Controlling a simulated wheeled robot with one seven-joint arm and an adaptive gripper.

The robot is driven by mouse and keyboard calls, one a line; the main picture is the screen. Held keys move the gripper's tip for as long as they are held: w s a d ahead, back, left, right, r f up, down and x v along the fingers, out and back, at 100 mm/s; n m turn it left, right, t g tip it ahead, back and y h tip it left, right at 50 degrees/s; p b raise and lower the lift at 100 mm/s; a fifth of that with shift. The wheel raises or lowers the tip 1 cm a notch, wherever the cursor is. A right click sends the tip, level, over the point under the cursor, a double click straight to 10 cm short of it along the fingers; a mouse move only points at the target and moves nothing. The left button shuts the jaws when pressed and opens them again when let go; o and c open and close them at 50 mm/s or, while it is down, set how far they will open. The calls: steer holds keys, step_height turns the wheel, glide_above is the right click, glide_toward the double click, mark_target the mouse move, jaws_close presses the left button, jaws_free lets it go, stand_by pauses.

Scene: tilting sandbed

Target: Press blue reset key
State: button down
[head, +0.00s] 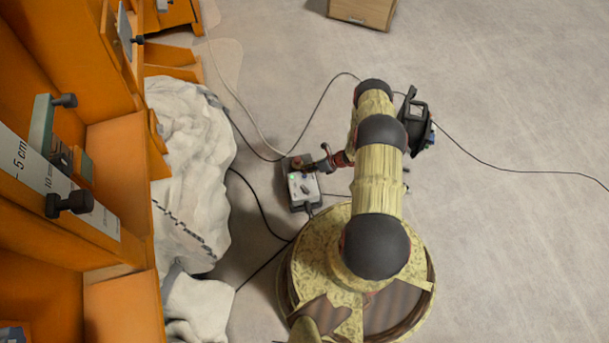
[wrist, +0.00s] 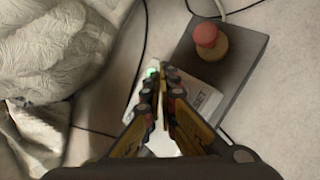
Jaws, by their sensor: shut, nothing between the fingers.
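A small control box with a white panel sits on a dark grey base plate (wrist: 238,75); in the head view the white panel (head: 299,194) lies just left of my arm. In the wrist view the panel (wrist: 205,101) shows part of a printed label ending in "SET" and a lit green lamp (wrist: 151,73). My gripper (wrist: 163,75) is shut and empty, its fingertips over the panel beside the green lamp. I cannot tell whether they touch it.
A red mushroom button (wrist: 206,34) on a yellow-brown collar stands on the base plate, beyond my fingertips. Pale crumpled cloth-like material (head: 190,160) and an orange frame (head: 115,165) lie to the left. Dark cables (head: 262,213) cross the floor. Open floor lies right.

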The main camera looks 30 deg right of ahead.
steer(key=shift+r+p, duration=1.4)
steer(key=shift+r, duration=1.05)
